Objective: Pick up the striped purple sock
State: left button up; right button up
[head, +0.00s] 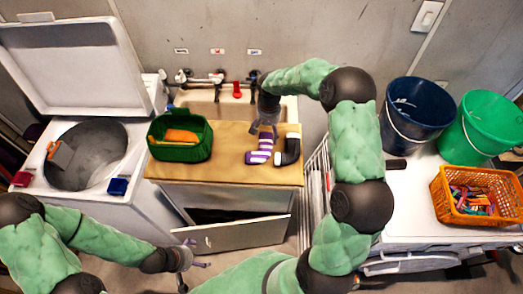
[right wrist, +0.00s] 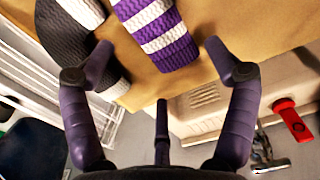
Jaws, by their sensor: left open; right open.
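The striped purple sock (head: 260,153), purple and white, lies on the tan counter (head: 225,174) beside a dark sock. It also shows at the top of the right wrist view (right wrist: 158,32). My right gripper (head: 264,130) is just over the far end of the striped sock and partly hides it. In the right wrist view its fingers (right wrist: 158,50) are spread, with the sock's end ahead between the tips and nothing held. My left gripper (head: 188,267) is open and empty, low in front of the cabinet.
The dark sock (head: 288,152) lies close on the right. A green basket (head: 180,150) stands on the counter's left, and a sink (head: 215,106) with taps is behind. An open washer (head: 60,205) is left; an orange basket (head: 476,214) and buckets are right.

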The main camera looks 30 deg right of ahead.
aim_at(269, 140)
jog(key=f, duration=0.4)
jog(key=shift+s+f, duration=0.2)
jog(key=c, duration=0.9)
